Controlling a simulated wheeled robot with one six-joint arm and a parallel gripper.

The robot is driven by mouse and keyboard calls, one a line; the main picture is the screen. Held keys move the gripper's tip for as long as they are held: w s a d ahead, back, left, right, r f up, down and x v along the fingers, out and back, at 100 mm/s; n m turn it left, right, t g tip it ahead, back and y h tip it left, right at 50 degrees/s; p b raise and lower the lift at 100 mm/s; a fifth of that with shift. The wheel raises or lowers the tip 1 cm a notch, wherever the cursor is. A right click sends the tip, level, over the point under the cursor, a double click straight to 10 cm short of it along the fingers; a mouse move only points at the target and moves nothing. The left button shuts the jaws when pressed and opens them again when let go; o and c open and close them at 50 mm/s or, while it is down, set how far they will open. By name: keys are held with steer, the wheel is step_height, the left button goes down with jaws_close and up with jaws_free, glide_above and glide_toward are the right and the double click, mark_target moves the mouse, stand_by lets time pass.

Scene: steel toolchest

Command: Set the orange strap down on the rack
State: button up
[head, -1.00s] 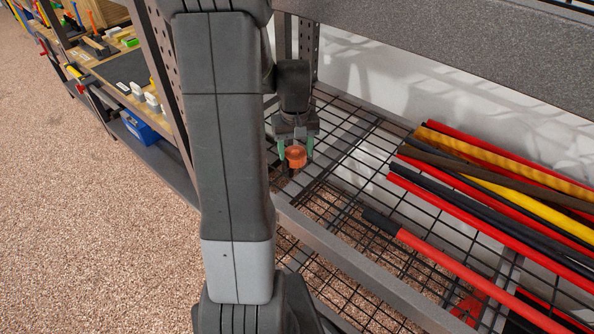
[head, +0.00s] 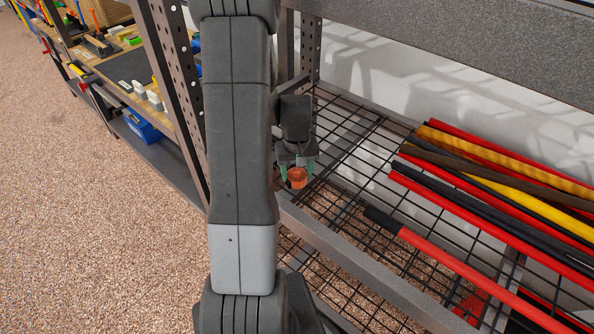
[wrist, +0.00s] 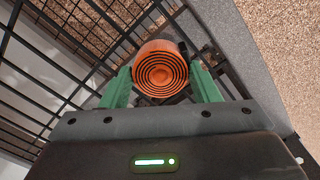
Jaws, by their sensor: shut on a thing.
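The orange strap (head: 298,178) is a coiled roll. My gripper (head: 296,172) is shut on it, with a green finger on each side. In the wrist view the strap (wrist: 160,70) shows its spiral end between the green fingertips (wrist: 161,80). The rack (head: 345,150) is a black wire-grid shelf in a grey steel frame. The strap is over the left end of the rack, near its front rail. I cannot tell whether it touches the wire. My arm hides part of the rack's left end.
Several red, yellow, brown and black bars (head: 480,190) lie on the rack's right part. A red bar with a black end (head: 430,242) lies lower down, nearer the front. The grey front rail (head: 350,255) edges the shelf. A perforated post (head: 178,85) stands left of my arm. The wire left of the bars is clear.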

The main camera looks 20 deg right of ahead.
mark_target(297, 175)
steer(key=o, duration=1)
steer(key=shift+f, duration=0.1)
step_height(297, 175, up, 12)
steer(key=shift+r+p, duration=0.15)
steer(key=shift+p, duration=0.35)
